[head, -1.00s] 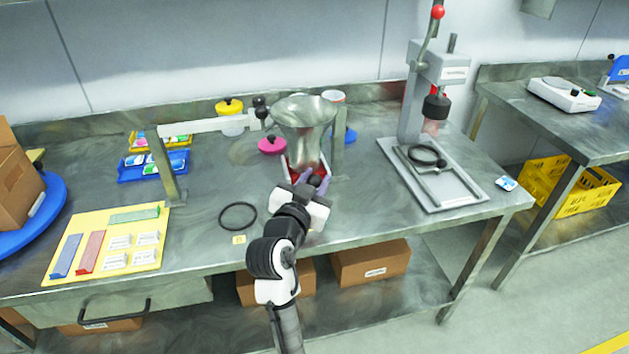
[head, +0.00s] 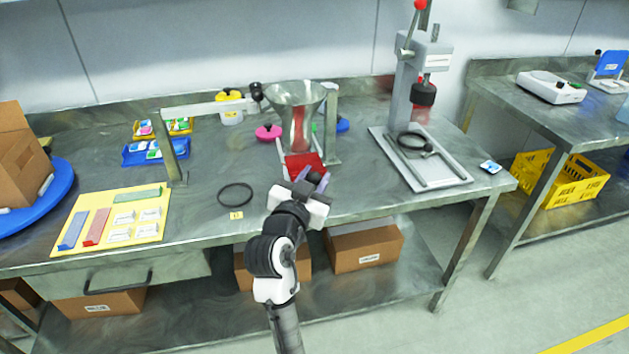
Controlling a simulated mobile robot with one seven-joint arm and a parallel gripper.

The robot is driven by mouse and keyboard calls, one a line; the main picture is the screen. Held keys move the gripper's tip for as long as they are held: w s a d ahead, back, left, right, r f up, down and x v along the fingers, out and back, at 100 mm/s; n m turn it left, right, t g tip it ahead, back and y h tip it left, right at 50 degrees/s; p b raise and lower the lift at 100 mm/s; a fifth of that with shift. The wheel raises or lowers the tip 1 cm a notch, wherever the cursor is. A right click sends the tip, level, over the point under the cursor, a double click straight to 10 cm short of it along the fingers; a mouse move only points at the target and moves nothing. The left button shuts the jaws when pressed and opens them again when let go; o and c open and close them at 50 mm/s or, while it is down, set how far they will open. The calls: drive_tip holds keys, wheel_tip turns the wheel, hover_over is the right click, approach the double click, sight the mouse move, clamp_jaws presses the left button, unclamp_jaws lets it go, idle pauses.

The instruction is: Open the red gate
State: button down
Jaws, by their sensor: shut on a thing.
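A metal funnel-shaped hopper (head: 295,100) stands in a frame at the back middle of the steel bench. The red gate (head: 304,164) shows as a red plate below the hopper's outlet, between pale side rails. The fingers and wrist partly hide the knob and the gate's front edge.
A black ring (head: 236,194) lies left of my gripper. A yellow board (head: 112,222) with coloured strips lies further left. A grey press (head: 420,170) stands at right. A pink lidded pot (head: 268,132) sits behind.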

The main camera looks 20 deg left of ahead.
drive_tip(key=shift+d+f, duration=0.1)
drive_tip(key=c, duration=1.1)
unclamp_jaws()
drive_tip(key=shift+s, duration=0.1)
drive_tip(key=shift+c, duration=0.2)
drive_tip(key=shift+s, duration=0.1)
drive_tip(key=s+p, duration=0.5)
drive_tip(key=s, duration=0.8)
drive_tip(key=shift+s, duration=0.3)
